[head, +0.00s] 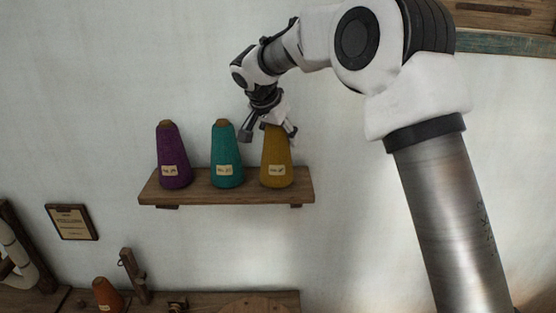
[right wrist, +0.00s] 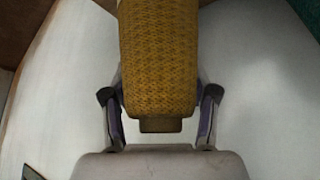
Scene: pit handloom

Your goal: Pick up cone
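A mustard-yellow yarn cone (head: 276,163) with a pale label stands upright at the right end of a wooden wall shelf (head: 226,196). A teal cone (head: 226,160) and a purple cone (head: 173,160) stand to its left. My right gripper (head: 269,134) is at the top of the yellow cone, its fingers spread to either side. In the right wrist view the yellow cone (right wrist: 159,60) and its brown tip lie between the open fingers (right wrist: 159,118), with gaps beside the tip. The gripper hides the cone's top in the head view. My left gripper is not in view.
An orange cone (head: 107,295) stands on a lower wooden bench (head: 230,297), beside a small wooden post (head: 134,277). A framed plaque (head: 72,222) is on the wall at left.

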